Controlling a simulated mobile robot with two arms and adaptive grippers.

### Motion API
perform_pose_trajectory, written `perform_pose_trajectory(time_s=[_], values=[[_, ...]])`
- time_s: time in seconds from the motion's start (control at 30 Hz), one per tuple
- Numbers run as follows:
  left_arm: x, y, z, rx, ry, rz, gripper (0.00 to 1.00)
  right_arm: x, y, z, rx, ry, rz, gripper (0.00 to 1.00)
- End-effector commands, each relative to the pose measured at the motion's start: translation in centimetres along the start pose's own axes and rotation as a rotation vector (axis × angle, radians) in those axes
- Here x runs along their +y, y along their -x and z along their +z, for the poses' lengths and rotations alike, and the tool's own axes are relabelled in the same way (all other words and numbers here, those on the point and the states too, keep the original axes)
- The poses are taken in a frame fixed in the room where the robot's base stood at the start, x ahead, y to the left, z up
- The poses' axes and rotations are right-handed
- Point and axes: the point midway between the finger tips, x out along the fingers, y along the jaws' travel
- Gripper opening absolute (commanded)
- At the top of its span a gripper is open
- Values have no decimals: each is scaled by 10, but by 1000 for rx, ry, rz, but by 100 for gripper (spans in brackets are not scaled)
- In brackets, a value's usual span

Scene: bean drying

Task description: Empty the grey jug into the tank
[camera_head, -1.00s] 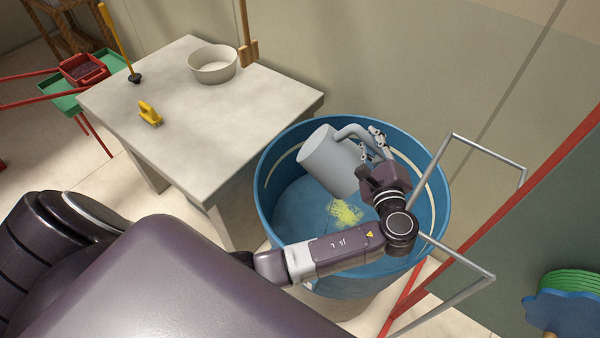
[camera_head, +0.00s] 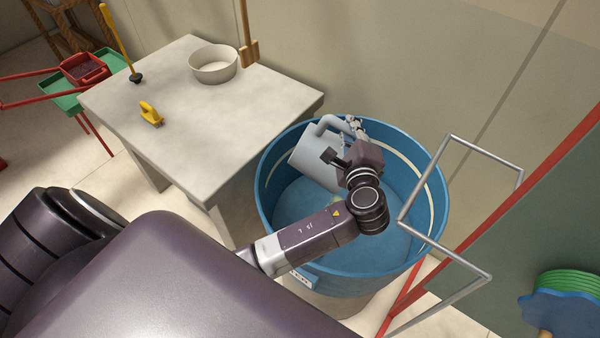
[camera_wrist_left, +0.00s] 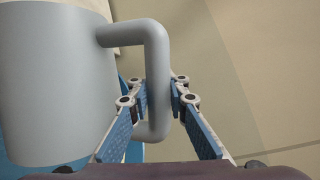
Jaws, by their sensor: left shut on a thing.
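The grey jug (camera_head: 312,160) is inside the mouth of the blue tank (camera_head: 375,280), at its far left side. It is tilted slightly, with its handle at the upper right. My left gripper (camera_head: 352,127) is shut on the jug's handle. In the left wrist view the jug's wall (camera_wrist_left: 55,95) fills the left side, and my left gripper's fingers (camera_wrist_left: 160,92) stand on both sides of the handle. The jug's inside is hidden. A small pale yellow patch shows beside the jug's lower part, partly hidden by my arm. My right gripper is not in view.
A pale table (camera_head: 200,130) stands left of the tank, with a white bowl (camera_head: 213,65) and a yellow object (camera_head: 151,114). A grey metal frame (camera_head: 445,250) stands close to the tank's right side. A wall is behind the tank.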

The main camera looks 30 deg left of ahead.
Motion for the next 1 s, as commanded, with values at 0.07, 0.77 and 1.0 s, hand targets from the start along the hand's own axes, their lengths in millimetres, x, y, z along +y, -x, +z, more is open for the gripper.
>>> perform_pose_trajectory(time_s=[0.07, 0.77, 1.0], values=[[-1, 0, 0, 1, 1, -1, 0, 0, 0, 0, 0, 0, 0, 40], [21, -20, 47, 72, 232, 66, 0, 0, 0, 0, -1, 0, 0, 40], [21, -21, 48, 75, 240, 69, 0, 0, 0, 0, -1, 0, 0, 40]])
